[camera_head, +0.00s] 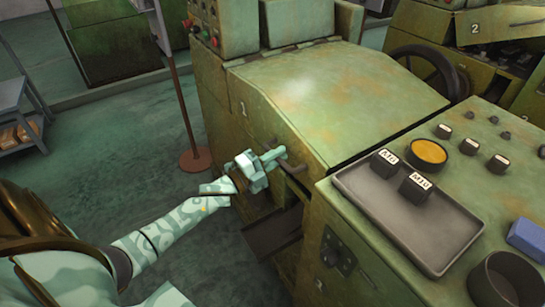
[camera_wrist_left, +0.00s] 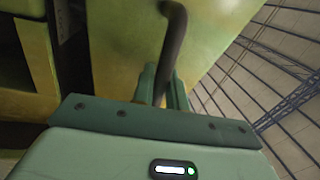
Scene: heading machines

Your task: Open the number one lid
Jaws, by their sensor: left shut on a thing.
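The number one lid (camera_head: 335,90) is a broad, worn green panel lying down on its machine in the head view, with a "1" on its front face. A dark bar handle (camera_head: 297,167) sits on the lid's front side. My left gripper (camera_head: 273,156) is shut on this handle. In the left wrist view, the dark curved handle (camera_wrist_left: 175,40) runs down between the fingers of my left gripper (camera_wrist_left: 163,88), which hide part of it. My right gripper is not in view.
A grey tray (camera_head: 440,260) with two labelled black blocks stands on the console at right, beside a yellow round part (camera_head: 429,151) and a blue block (camera_head: 527,238). A post on a round base (camera_head: 195,160) stands left of the machine. Open floor lies at left.

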